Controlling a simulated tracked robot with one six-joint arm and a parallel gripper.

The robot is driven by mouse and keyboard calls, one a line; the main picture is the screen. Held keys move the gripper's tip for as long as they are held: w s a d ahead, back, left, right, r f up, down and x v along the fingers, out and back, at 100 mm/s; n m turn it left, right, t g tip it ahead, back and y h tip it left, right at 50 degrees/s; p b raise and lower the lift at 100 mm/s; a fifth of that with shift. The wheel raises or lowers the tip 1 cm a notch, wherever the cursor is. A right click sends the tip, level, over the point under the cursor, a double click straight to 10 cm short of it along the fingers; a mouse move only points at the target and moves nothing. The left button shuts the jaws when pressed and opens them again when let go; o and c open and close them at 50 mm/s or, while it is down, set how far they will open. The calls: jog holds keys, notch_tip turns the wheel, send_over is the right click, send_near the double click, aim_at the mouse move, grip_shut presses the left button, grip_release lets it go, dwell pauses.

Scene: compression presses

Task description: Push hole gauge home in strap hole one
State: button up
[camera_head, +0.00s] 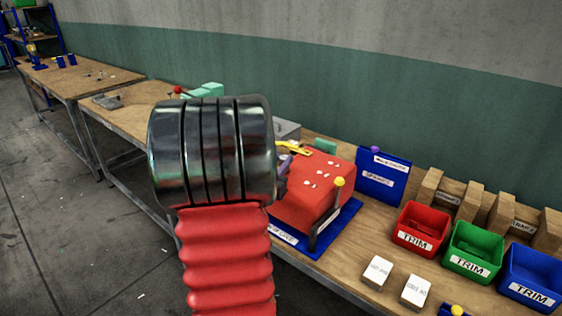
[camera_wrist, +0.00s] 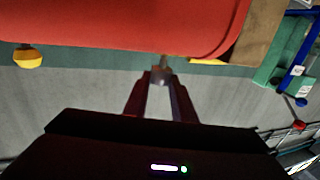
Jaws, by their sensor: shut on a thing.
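In the wrist view, my gripper (camera_wrist: 160,78) has its two fingers drawn together at the tips on a small grey metal piece, likely the hole gauge (camera_wrist: 161,74). Its far end meets the lower edge of a red body (camera_wrist: 120,22); I cannot tell whether it touches or sits in a hole. In the head view, the red body (camera_head: 308,188) stands on a blue base (camera_head: 340,225), with a yellow strip (camera_head: 297,149) at its back left. My own arm hides the gripper, the gauge and part of the red body there. I cannot make out strap hole one.
A yellow knob (camera_head: 339,182) stands at the red body's front right. Red (camera_head: 421,228), green (camera_head: 473,250) and blue (camera_head: 531,275) trim bins line the right, with two white labelled blocks (camera_head: 377,272) before them. A blue board (camera_head: 384,177) stands behind.

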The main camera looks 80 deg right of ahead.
jog(key=shift+f, duration=1.15)
jog(key=o, duration=1.1)
jog(key=shift+o, duration=0.2)
jog(key=w+a, duration=0.2)
jog(key=a, duration=0.9)
jog(key=shift+a, duration=0.4)
